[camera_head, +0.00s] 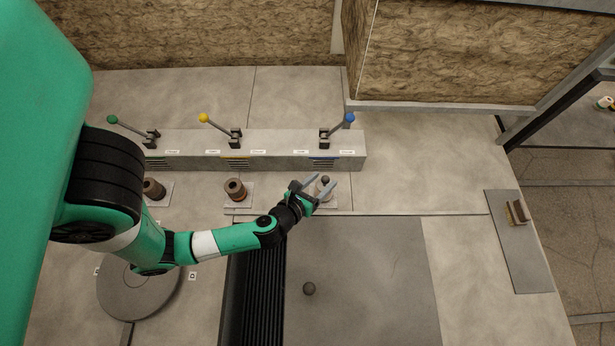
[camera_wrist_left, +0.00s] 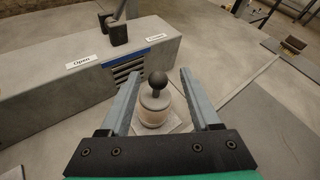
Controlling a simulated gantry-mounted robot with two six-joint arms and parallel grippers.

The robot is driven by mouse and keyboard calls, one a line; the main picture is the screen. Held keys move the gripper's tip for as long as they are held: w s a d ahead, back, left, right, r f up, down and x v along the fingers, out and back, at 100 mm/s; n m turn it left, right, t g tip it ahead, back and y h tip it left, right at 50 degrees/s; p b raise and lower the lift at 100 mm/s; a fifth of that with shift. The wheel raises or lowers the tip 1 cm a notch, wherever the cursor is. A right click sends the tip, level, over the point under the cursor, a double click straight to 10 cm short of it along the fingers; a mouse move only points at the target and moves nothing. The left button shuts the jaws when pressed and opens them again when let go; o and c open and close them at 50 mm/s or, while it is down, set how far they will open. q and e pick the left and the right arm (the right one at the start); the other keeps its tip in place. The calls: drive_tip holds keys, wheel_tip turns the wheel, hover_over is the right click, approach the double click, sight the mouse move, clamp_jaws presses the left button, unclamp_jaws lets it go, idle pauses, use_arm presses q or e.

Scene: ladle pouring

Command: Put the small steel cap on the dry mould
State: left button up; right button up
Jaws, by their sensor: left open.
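A pale cylindrical mould (camera_wrist_left: 154,112) stands on a light square plate, seen in the left wrist view. A cap with a dark ball knob (camera_wrist_left: 157,80) sits upright on its top; it also shows in the head view (camera_head: 325,180). My left gripper (camera_head: 324,188) is open, with one finger on each side of the mould and cap, apparently clear of both. A brown mould (camera_head: 235,188) and a darker mould (camera_head: 153,188) stand further left on their own plates. Which mould is dry cannot be told. My right gripper is not in view.
Behind the moulds runs a grey block (camera_head: 280,142) with green, yellow and blue-knobbed levers. A dark round object (camera_head: 309,288) lies on a grey slab (camera_head: 375,290) beside a black ribbed panel (camera_head: 258,290). A board (camera_head: 522,260) with a brush-like object lies right.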

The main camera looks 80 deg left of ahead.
use_arm(q)
drive_tip(key=p+v, duration=0.1)
drive_tip(key=v, duration=0.8)
drive_tip(key=shift+s+p, duration=0.15)
drive_tip(key=shift+p, duration=0.25)
